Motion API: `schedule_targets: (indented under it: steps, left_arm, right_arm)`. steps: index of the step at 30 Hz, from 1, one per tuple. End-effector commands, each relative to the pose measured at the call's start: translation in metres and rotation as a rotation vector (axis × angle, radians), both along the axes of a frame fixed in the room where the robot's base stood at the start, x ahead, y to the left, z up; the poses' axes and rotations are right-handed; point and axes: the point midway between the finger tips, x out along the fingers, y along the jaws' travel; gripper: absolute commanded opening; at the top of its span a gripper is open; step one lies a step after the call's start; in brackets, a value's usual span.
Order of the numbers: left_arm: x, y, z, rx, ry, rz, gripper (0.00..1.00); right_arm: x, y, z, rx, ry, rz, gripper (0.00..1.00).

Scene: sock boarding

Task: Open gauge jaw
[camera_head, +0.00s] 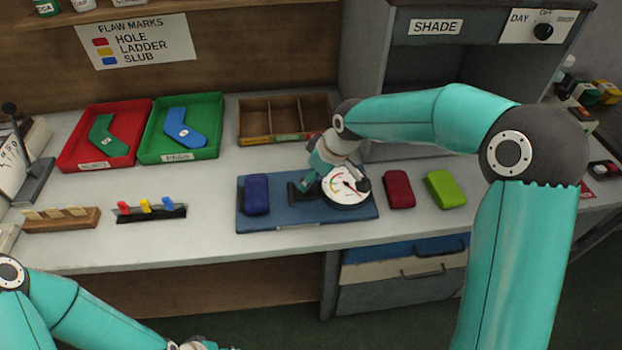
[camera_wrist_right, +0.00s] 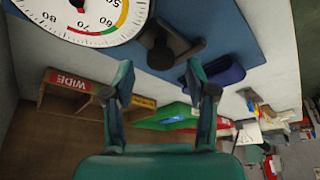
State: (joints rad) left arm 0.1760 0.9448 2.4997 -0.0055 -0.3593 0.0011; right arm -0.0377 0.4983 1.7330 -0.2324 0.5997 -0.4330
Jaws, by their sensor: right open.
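The gauge (camera_head: 347,187) has a round white dial with a coloured arc and lies on a blue mat (camera_head: 345,213). Its dark jaw part (camera_head: 297,195) sticks out on the left side of the dial. In the right wrist view the dial (camera_wrist_right: 85,15) is at top left and the dark jaw part (camera_wrist_right: 168,42) is beside it. My right gripper (camera_head: 318,172) is over the gauge's left side. In its wrist view the two fingers (camera_wrist_right: 160,75) are apart with nothing held between them, the jaw part just beyond their tips. My left gripper (camera_head: 200,345) is mostly cut off at the bottom edge.
A dark blue block (camera_head: 256,194) lies on the mat's left. A dark red block (camera_head: 398,189) and a lime block (camera_head: 444,188) lie right of the mat. Red (camera_head: 68,158) and green (camera_head: 151,150) trays and a wooden box (camera_head: 256,139) stand behind. The bench front is clear.

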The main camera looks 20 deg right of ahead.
Motion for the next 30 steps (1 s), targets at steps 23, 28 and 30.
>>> schedule_targets:
  steps: [23, 28, 30]
  left_arm:
    - [0.000, 0.000, 0.000, 0.000, 0.000, 0.000, 0.40]
    - [0.000, 0.000, -0.001, 0.000, 0.000, 0.000, 0.40]
    - [0.000, 0.000, -0.001, 0.000, 0.000, 0.000, 0.40]
  right_arm:
    - [-0.031, -0.021, 0.091, 0.000, 0.000, 0.002, 0.57]
    - [-0.031, -0.021, 0.091, -0.001, 0.000, 0.002, 0.57]
    - [-0.031, -0.021, 0.091, -0.001, 0.000, 0.002, 0.57]
